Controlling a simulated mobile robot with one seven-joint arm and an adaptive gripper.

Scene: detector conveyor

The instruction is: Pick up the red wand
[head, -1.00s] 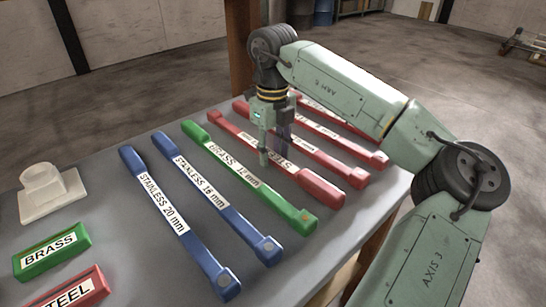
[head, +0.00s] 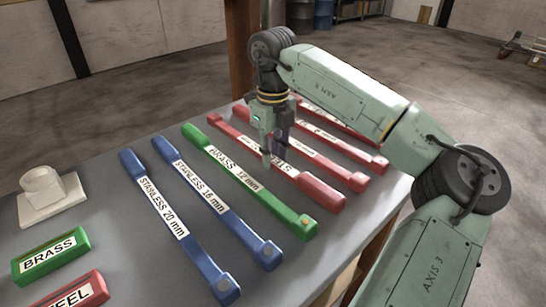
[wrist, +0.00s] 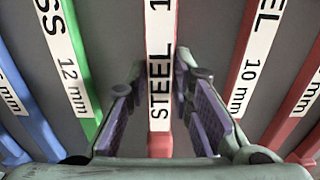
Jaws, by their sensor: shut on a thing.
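Several red wands lie side by side on the grey table. The nearest of them, a red wand (head: 322,190) labelled STEEL, lies next to the green wand and under my gripper (head: 274,157). In the wrist view the same red wand (wrist: 159,147) runs up the middle, between the purple-padded fingers of my gripper (wrist: 160,88). My gripper is shut on it around the labelled part. Part of the label is hidden by the fingers in the head view. I cannot tell whether the wand is clear of the table.
The green BRASS 12 mm wand (head: 253,183) lies to the left, with blue STAINLESS wands (head: 225,205) beyond it. Another red wand (head: 345,172) is close on the right. A green BRASS block (head: 50,255), a red block (head: 75,296) and a white fixture (head: 48,195) stand at left.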

